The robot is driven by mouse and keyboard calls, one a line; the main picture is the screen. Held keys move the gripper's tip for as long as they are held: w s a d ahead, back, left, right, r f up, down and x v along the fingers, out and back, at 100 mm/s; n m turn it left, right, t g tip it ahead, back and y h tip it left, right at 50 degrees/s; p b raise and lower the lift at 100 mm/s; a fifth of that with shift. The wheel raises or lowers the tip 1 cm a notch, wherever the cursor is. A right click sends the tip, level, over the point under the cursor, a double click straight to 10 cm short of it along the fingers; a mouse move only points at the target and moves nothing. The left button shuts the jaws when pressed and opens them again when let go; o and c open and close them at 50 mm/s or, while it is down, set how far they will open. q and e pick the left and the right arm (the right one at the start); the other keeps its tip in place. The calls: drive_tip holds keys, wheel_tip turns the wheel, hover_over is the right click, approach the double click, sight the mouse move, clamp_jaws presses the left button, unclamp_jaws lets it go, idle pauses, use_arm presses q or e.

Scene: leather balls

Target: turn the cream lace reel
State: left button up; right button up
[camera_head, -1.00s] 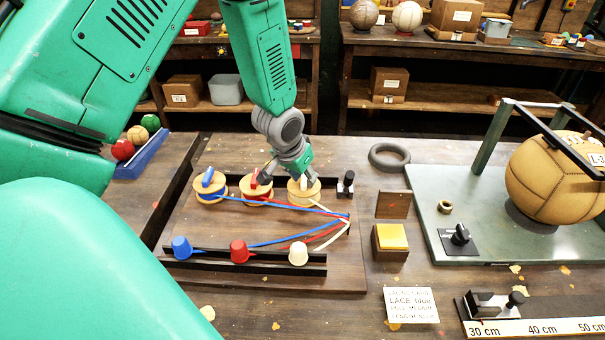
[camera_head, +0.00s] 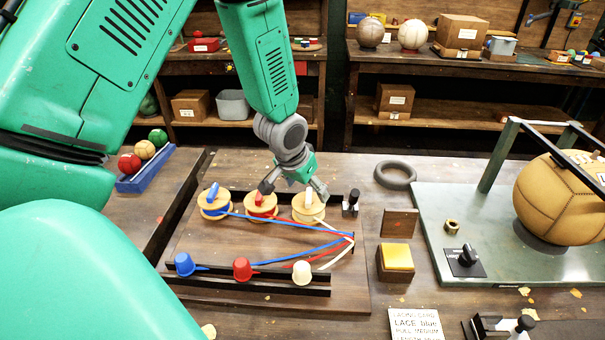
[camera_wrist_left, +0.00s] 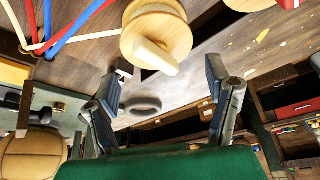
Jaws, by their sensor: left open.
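The cream lace reel (camera_head: 308,208) is a pale wooden spool with a cream handle on top, rightmost of three reels on the wooden board. My left gripper (camera_head: 294,190) is just behind and above it, fingers spread and empty. In the left wrist view the cream reel (camera_wrist_left: 152,30) and its handle lie beyond the open left gripper (camera_wrist_left: 166,75), with no finger touching the handle there. The red reel (camera_head: 261,205) is beside it, near the left fingertip. The blue reel (camera_head: 214,205) is at the left. My right gripper is out of view.
A black clamp (camera_head: 350,203) stands right of the cream reel. A yellow-topped block (camera_head: 397,257) and a leather ball (camera_head: 560,200) are farther right.

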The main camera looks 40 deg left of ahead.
use_arm(q)
drive_tip(key=v, duration=0.9)
